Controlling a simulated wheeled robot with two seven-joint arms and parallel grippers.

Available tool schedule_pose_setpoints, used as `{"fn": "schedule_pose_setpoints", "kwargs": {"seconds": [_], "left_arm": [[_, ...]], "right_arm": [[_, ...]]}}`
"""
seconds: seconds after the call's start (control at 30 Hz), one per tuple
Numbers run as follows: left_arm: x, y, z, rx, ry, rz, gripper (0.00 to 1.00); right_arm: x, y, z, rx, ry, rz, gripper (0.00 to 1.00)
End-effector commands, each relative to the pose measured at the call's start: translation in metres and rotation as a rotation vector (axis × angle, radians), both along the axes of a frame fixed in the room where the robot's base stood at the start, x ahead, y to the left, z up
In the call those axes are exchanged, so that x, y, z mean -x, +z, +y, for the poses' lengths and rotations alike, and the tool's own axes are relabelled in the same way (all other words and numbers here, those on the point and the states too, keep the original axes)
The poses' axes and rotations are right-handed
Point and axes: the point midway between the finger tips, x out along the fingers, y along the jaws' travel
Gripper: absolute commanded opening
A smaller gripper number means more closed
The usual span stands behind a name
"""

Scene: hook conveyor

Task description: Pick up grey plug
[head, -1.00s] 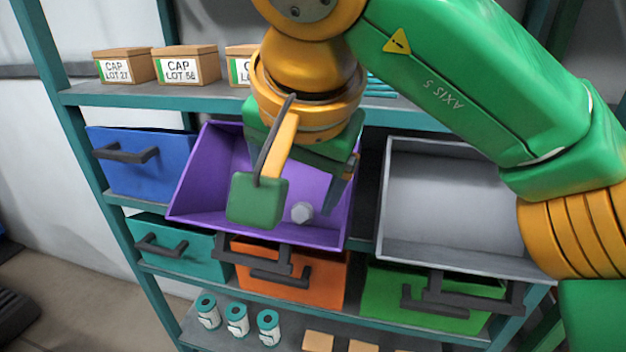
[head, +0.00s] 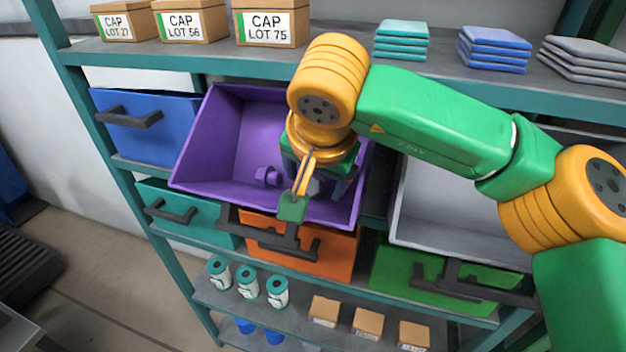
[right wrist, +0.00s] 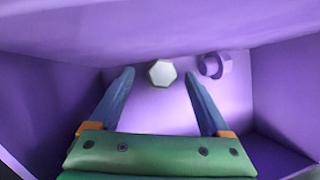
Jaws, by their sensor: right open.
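The grey plug (right wrist: 162,73) lies on the floor of the purple bin (head: 215,160). In the right wrist view its pale six-sided face shows between and just past my open fingertips. In the head view the grey plug (head: 314,186) is partly hidden by my right gripper (head: 322,184), which reaches down into the bin. My right gripper (right wrist: 157,84) is open, with nothing held between its blue-grey fingers. I cannot tell the exact gap to the plug. My left gripper is in neither view.
A purple plug (head: 268,176) lies in the same bin, left of my gripper; it also shows in the right wrist view (right wrist: 214,65). The bin's walls stand close around my gripper. A grey bin (head: 420,235) is to the right, and a shelf with boxes (head: 178,25) is above.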

Motion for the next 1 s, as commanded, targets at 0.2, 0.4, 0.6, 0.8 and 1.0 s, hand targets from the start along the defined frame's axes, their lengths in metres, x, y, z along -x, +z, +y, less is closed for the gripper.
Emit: {"fn": "schedule_pose_setpoints", "kwargs": {"seconds": [0.2, 0.4, 0.6, 0.8, 1.0], "left_arm": [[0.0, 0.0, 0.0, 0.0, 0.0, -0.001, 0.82], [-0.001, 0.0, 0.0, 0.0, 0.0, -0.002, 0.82], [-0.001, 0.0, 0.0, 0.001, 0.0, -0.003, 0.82], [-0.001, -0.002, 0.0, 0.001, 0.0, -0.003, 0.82], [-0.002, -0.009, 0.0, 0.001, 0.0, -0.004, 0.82]], "right_arm": [[0.0, 0.0, 0.0, 0.0, 0.0, 0.001, 0.62], [0.0, 0.0, 0.0, 0.001, 0.0, 0.0, 0.08], [0.0, 0.0, 0.0, 0.0, -0.001, 0.0, 0.0], [0.0, 0.008, 0.0, 0.0, -0.004, -0.001, 0.0], [0.018, 0.052, 0.0, 0.0, 0.0, -0.007, 0.0]]}}
